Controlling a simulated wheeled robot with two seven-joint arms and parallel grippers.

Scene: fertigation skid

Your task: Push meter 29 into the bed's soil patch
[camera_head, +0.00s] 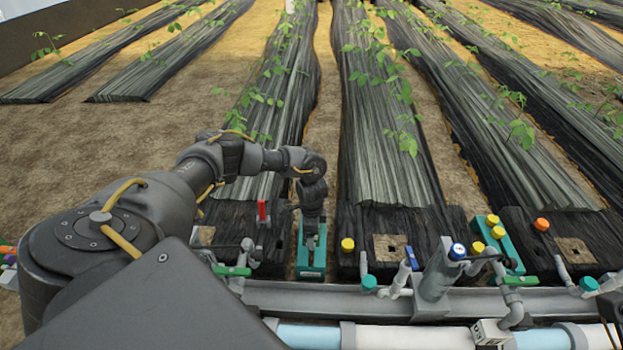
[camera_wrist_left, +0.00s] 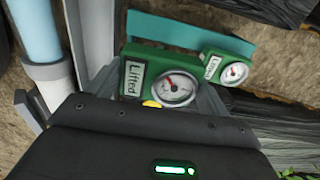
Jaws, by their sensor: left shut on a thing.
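My left gripper (camera_head: 311,232) points down at the near end of a dark bed, over a teal holder (camera_head: 312,262). It is shut on a mostly hidden thing. A bit of yellow (camera_wrist_left: 151,103) shows by the fingers in the left wrist view. No number 29 is readable. My right gripper is out of view.
A yellow cap (camera_head: 347,245) and a red handle (camera_head: 262,211) stand close beside the gripper. A grey rail (camera_head: 330,298) with pipes and valves runs along the front. Another teal holder (camera_head: 512,255) with yellow caps stands right. Plants grow on the covered beds behind.

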